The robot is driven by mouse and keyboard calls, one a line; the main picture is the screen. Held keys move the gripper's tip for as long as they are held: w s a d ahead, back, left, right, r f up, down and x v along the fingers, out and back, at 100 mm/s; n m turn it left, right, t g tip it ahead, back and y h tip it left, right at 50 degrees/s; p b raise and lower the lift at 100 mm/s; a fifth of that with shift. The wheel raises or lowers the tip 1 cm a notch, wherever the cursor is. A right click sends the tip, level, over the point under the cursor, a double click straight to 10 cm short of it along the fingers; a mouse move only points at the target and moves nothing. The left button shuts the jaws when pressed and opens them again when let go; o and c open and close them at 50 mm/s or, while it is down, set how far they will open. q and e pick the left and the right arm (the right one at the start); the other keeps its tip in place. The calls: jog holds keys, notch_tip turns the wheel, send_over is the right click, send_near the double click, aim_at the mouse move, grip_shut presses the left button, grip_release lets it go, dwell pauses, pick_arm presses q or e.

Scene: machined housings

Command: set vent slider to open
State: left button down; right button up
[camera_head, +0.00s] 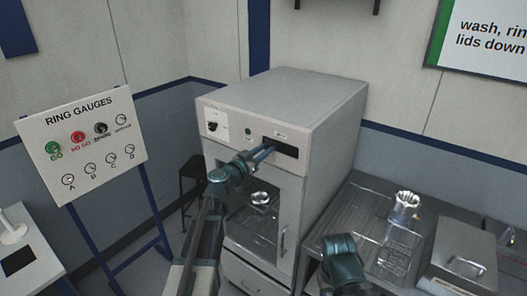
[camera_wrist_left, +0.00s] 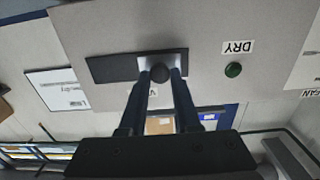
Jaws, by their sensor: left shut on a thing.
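My left gripper (camera_head: 266,151) is at the slot's left end in the head view. Its two fingers (camera_wrist_left: 161,82) are shut on the knob. A label by the slot is partly hidden by the fingers. My right arm shows at the bottom, but its gripper is out of view.
A green lamp (camera_wrist_left: 233,69) labelled DRY and a rotary knob (camera_head: 212,126) sit left of the slot. Below is a glass door with a handle (camera_head: 284,240). A metal draining bench (camera_head: 357,205) stands right, a ring gauge board (camera_head: 85,140) left.

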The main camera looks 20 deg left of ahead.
aim_at(290, 150)
dwell(0.8)
pick_arm(q)
jog(key=d, duration=0.2)
jog(key=s+d, duration=0.1)
jog(key=d, duration=0.1)
jog(key=s+d, duration=0.1)
jog(key=d, duration=0.1)
jog(key=shift+s+d, duration=0.25)
jog(key=shift+d, duration=0.15)
jog(key=c, duration=0.6)
grip_release()
jog(key=shift+d, duration=0.1)
jog(key=shift+c, duration=0.2)
